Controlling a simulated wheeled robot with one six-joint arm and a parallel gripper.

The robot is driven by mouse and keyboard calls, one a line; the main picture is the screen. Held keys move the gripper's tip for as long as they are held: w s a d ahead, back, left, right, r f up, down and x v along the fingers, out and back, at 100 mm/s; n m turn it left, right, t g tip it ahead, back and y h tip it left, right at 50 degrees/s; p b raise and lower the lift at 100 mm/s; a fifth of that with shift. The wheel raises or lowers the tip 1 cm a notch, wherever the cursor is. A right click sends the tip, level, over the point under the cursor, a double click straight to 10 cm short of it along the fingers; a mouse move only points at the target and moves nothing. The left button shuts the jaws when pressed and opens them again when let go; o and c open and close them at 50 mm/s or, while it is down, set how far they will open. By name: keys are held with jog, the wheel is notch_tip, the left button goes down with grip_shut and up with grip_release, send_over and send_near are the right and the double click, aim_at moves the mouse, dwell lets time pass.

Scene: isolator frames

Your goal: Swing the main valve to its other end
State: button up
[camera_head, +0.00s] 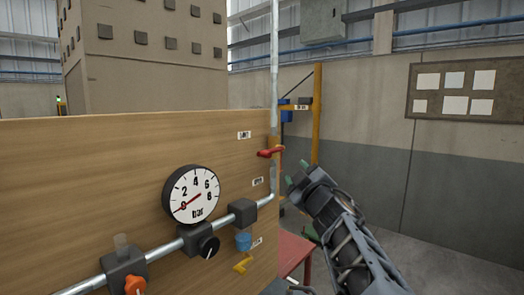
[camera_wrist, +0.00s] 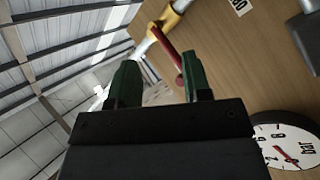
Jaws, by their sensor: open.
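A red valve lever (camera_head: 268,153) sits on a yellow valve body (camera_head: 274,143) in the upright pipe at the panel's right end; I take it as the main valve. It points left, roughly level, in the head view. In the wrist view the red lever (camera_wrist: 169,52) runs from the yellow body (camera_wrist: 168,16) down toward the right fingertip. My gripper (camera_head: 296,174) is open and empty, right of and below the lever. In the wrist view its green fingers (camera_wrist: 160,78) stand apart; I cannot tell whether the right one touches the lever.
The wooden panel (camera_head: 110,190) carries a pressure gauge (camera_head: 193,194), its needle near 0. Along the lower pipe are an orange knob (camera_head: 135,284), a black knob (camera_head: 208,246), a blue knob (camera_head: 243,241) and a yellow handle (camera_head: 242,265). A red table (camera_head: 292,250) stands behind.

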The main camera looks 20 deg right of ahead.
aim_at(264, 154)
jog(key=s+a+r+n+g+y+p, duration=0.1)
jog(key=s+r+n+g+y, duration=0.3)
jog(key=n+y, duration=0.8)
jog(key=shift+n+t+h, duration=0.3)
jog(key=shift+n+h, duration=0.3)
jog(key=shift+n, duration=0.1)
jog(key=p+x, duration=0.2)
jog(key=x, duration=1.1)
jog(key=shift+a+r+p, duration=0.1)
jog(key=shift+r+p, duration=0.05)
jog(key=shift+p, duration=0.2)
jog(key=shift+c, duration=0.3)
grip_shut()
jog(key=shift+w, duration=0.1)
